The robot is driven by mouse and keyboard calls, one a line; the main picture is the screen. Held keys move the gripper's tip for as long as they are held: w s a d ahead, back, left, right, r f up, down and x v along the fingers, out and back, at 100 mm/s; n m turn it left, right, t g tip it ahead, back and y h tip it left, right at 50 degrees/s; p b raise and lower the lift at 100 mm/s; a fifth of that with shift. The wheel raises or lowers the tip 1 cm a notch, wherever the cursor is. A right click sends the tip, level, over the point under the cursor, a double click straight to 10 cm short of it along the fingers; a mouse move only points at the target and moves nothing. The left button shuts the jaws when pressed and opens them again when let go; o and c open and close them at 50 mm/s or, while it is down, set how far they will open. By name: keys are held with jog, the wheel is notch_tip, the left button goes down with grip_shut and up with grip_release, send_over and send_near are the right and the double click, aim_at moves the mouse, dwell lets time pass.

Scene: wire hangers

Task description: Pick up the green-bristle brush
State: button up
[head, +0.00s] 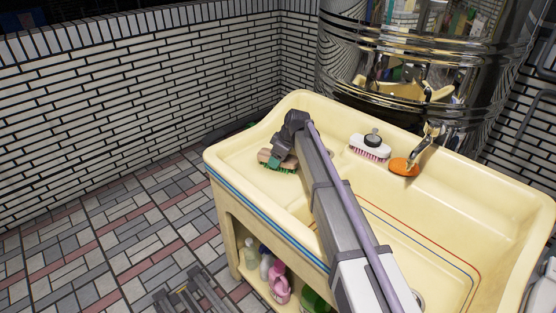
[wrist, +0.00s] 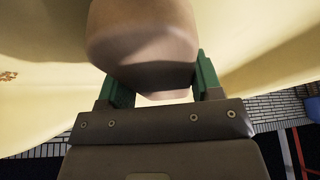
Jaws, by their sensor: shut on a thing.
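The green-bristle brush (head: 279,161) has a brown wooden back and green bristles. In the head view it is at the left end of the cream sink basin, at the end of my arm, partly hidden by my gripper (head: 283,156). In the wrist view the brush's brown back (wrist: 142,45) fills the upper middle, between the two green fingers of my gripper (wrist: 155,85). The gripper is shut on it. I cannot tell whether the bristles touch the basin.
A white brush with pink bristles (head: 369,147) and an orange oval thing (head: 403,166) lie along the back of the sink (head: 240,158), near the tap (head: 431,137). Bottles (head: 266,266) stand on the shelf below. A large shiny metal cylinder (head: 400,70) stands behind.

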notch_tip(320, 180, up, 10)
jog(key=p, duration=1)
jog(key=shift+r, duration=0.15)
